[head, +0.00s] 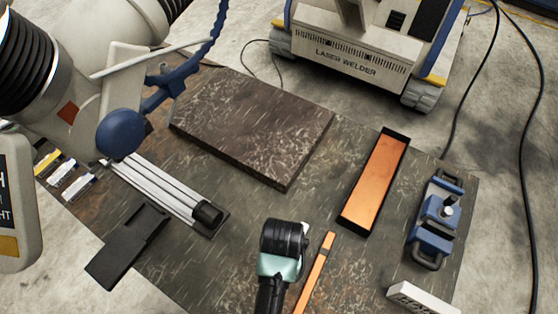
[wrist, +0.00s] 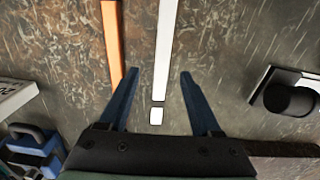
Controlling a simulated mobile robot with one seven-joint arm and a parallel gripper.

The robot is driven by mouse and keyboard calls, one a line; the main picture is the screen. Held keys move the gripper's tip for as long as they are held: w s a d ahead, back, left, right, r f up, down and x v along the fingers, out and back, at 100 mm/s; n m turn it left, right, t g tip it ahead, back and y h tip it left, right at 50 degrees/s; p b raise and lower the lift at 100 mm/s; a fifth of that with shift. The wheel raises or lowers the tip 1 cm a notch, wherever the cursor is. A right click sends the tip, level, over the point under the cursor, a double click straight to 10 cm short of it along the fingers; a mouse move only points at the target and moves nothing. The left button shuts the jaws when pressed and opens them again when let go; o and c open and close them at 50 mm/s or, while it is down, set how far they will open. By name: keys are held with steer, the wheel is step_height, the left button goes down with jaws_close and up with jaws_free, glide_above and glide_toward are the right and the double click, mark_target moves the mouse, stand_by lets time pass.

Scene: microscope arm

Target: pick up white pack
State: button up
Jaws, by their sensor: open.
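The white pack (wrist: 165,50) is a long, narrow white strip in the wrist view. It runs from the top edge down to a short white end piece (wrist: 156,115) past a dark band. It lies flat on the worn table. My gripper (wrist: 155,78) is open, with its two blue fingers on either side of the near part of the strip. Nothing is held. In the head view a teal and black part of my arm hides most of the strip and the fingertips; only a small white bit (head: 304,228) shows beside it.
An orange strip (head: 315,272) lies close beside it, near one finger in the wrist view (wrist: 112,40). Also on the table are an orange tray (head: 376,180), blue clamp (head: 436,220), white block (head: 420,297), dark slab (head: 250,125) and black cylinder (head: 207,214).

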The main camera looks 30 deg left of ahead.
steer(key=shift+s+a+f, duration=0.1)
steer(key=shift+s+f, duration=0.05)
steer(key=shift+f, duration=1.45)
steer(key=shift+s+a+f, duration=0.1)
steer(key=shift+f, duration=1.5)
jaws_close()
steer(key=shift+p, duration=0.3)
